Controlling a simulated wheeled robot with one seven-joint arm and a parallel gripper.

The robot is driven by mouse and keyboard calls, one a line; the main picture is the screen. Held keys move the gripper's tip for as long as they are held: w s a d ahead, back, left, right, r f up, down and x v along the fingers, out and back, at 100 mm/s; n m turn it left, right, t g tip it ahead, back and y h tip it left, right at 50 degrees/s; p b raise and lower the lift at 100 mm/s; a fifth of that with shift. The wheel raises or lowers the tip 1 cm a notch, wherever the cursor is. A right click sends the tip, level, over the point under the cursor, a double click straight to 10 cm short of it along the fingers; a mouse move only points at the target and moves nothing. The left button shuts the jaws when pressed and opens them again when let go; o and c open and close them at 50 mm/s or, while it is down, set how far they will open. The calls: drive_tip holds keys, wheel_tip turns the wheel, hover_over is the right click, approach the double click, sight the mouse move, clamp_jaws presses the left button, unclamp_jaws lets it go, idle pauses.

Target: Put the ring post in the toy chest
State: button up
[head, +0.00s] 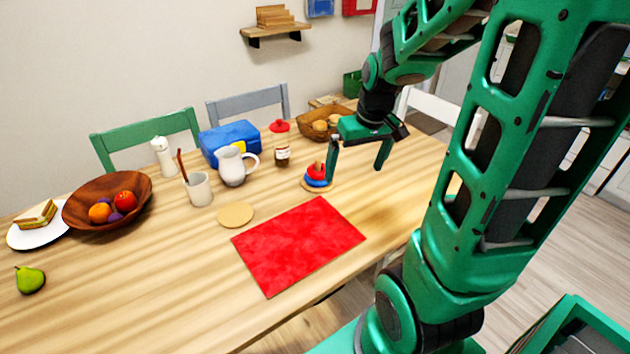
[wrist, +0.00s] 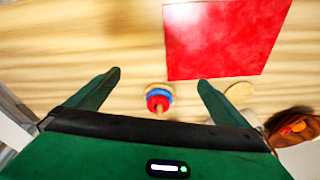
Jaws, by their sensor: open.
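The ring post (head: 318,175) stands on the table, with a red ring over a blue ring on a pale wooden base. In the wrist view the ring post (wrist: 158,97) shows between the two fingers, seen from above. My gripper (head: 356,168) is open and empty, pointing down over the table. In the head view its near-left finger is close to the ring post's right side; I cannot tell if they touch. No thing in view is clearly a toy chest; a blue box with a yellow patch (head: 229,141) stands at the table's back.
A red mat (head: 300,243) and a round coaster (head: 236,215) lie in front. A white pitcher (head: 234,166), a mug (head: 199,189), a red-lidded jar (head: 281,146) and a bread basket (head: 322,124) stand behind. A fruit bowl (head: 84,211) is at left.

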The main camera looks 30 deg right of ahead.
sight(319, 168)
drive_tip(key=w+f+n, duration=0.1)
drive_tip(key=w+f, duration=0.2)
drive_tip(key=w, duration=0.2)
drive_tip(key=w+f+n+t, duration=0.1)
drive_tip(key=w+f, duration=0.3)
drive_tip(key=w, duration=0.1)
drive_tip(key=w+d+f+t, duration=0.1)
drive_tip(key=w+f, duration=0.2)
drive_tip(key=w, duration=0.2)
drive_tip(key=shift+w+d+f+n, duration=0.1)
drive_tip(key=shift+f+n, duration=0.1)
drive_tip(key=shift+n, duration=0.2)
drive_tip(key=shift+w+r+x, duration=0.1)
drive_tip(key=shift+w+x, duration=0.1)
drive_tip(key=shift+x, duration=0.7)
drive_tip(key=shift+w+r+x, duration=0.1)
drive_tip(key=shift+w+x, duration=0.05)
drive_tip(key=shift+x, duration=0.75)
drive_tip(key=shift+w+x, duration=0.2)
drive_tip(key=shift+x, duration=0.65)
drive_tip(key=c, duration=1.2)
drive_tip(key=shift+r, duration=0.2)
